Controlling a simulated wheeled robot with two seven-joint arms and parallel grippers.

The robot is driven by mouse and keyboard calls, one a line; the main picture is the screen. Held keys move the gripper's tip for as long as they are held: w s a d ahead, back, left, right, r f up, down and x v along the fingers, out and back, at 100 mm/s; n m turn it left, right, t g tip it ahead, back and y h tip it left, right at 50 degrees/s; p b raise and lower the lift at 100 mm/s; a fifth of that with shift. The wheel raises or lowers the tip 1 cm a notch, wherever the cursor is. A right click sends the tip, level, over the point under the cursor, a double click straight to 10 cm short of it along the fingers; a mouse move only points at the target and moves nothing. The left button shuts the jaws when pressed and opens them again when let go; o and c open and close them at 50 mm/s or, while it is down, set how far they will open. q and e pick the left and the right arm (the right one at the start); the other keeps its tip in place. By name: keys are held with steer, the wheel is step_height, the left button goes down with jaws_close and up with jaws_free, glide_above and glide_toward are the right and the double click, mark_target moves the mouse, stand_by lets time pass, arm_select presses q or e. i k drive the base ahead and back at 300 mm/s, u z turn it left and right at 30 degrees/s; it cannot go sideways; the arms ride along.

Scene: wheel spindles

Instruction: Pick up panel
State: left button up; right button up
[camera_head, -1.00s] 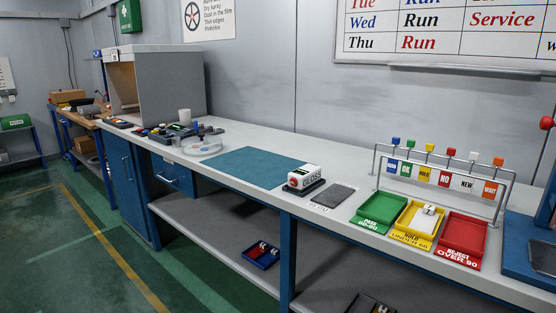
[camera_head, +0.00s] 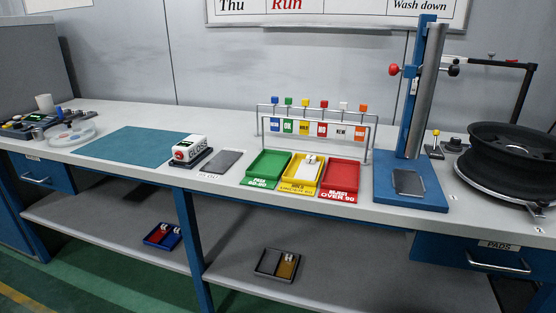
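I cannot tell for certain which thing is the panel. A flat dark grey plate (camera_head: 222,162) lies on the bench between the gloss meter and the green tray. Another small dark plate with a light rim (camera_head: 408,182) rests on the blue base (camera_head: 432,197) of the upright column stand. A small white item (camera_head: 309,165) lies in the yellow tray (camera_head: 293,181). The white gloss meter (camera_head: 189,149) sits on a dark base. Neither of my grippers is in view.
The green tray (camera_head: 265,178) and red tray (camera_head: 340,189) flank the yellow one, before a rack of coloured tags (camera_head: 321,130). A black wheel rim (camera_head: 506,165) stands at the right. A blue-green mat (camera_head: 123,146) lies bare. Small trays (camera_head: 276,273) sit on the lower shelf.

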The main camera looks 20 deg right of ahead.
mark_target(308, 169)
steer(key=z, duration=0.1)
steer(key=k, duration=0.95)
steer(key=u, duration=1)
steer(key=i, duration=1.3)
steer(key=z, duration=0.95)
steer(key=i, duration=0.8)
steer(key=z, duration=0.9)
